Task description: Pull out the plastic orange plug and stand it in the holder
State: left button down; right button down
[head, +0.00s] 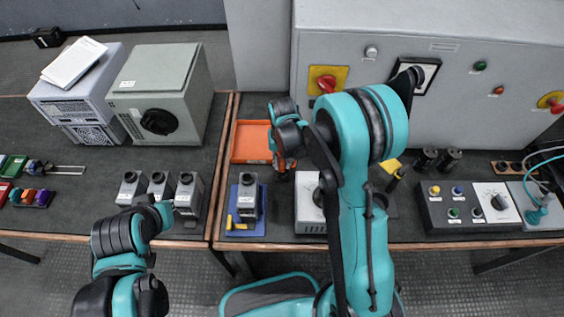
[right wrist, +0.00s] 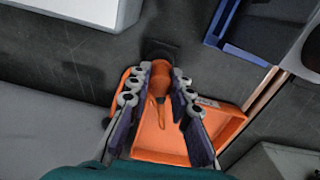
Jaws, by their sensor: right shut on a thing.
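The orange plug (right wrist: 159,78) is between the fingers of my right gripper (right wrist: 158,92) in the right wrist view, and the gripper is shut on it. Its far end meets or overlaps a small black block (right wrist: 159,48); I cannot tell whether it is seated there. In the head view my right gripper (head: 283,168) is just right of an orange tray (head: 250,142), and its fingers and the plug are mostly hidden by my arm. My left gripper (head: 168,209) is low at the left, beside grey boxed devices; its fingers are too unclear to judge.
Three grey devices (head: 158,186) stand on the left table. A grey device on a blue base (head: 244,229) is left of a white box (head: 309,204). A large grey cabinet (head: 455,80) bounds the back. A button panel (head: 470,207) is at the right.

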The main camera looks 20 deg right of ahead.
jog(key=shift+f+b, duration=1.1)
jog(key=shift+f, duration=0.2)
jog(key=c, duration=1.3)
grip_release()
notch_tip(320, 180, up, 12)
